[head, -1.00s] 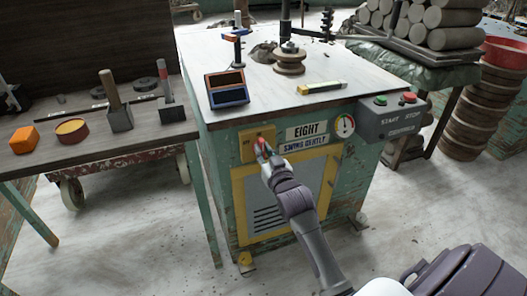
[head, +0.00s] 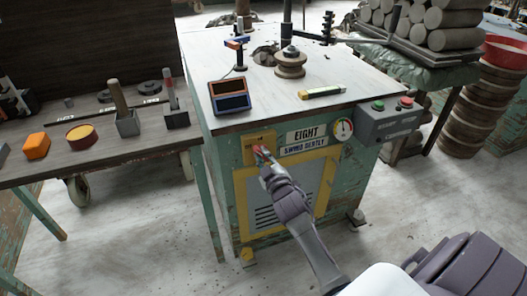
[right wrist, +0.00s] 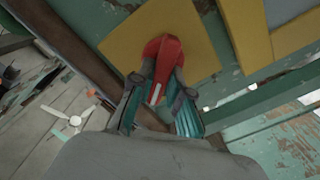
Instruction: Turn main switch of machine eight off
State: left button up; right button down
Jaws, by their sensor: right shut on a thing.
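The machine labelled EIGHT (head: 305,135) is a green cabinet with a pale top. Its main switch is a red handle (right wrist: 166,50) with a white mark, on a yellow plate (head: 252,137) at the upper left of the cabinet front. The plate also fills the upper middle of the right wrist view (right wrist: 203,48). My right gripper (head: 263,155) is at the plate. In the right wrist view its fingers (right wrist: 163,80) are closed on both sides of the red handle. The fingers hide part of the handle and plate lettering. My left gripper is not in view.
A grey START/STOP box (head: 392,121) with green and red buttons juts from the cabinet's right corner. A gauge (head: 342,129) sits beside the label. A workbench (head: 100,150) with tools stands at left. Stacked round discs (head: 468,120) stand at right. The floor in front is clear.

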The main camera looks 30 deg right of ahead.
jog(key=n, duration=0.3)
jog(key=shift+a+p, duration=0.1)
jog(key=shift+p, duration=0.2)
jog(key=n, duration=0.2)
jog(key=shift+f+n, duration=0.2)
jog(key=shift+n, duration=0.1)
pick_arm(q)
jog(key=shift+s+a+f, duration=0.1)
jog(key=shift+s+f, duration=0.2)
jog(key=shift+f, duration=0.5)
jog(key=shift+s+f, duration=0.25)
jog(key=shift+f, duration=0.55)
pick_arm(e)
jog(key=shift+a+f+n, duration=0.1)
jog(key=shift+f+n, duration=0.1)
jog(key=shift+n, duration=2.1)
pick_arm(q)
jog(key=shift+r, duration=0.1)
pick_arm(e)
jog(key=c, duration=1.1)
grip_release()
jog(key=shift+w, duration=0.1)
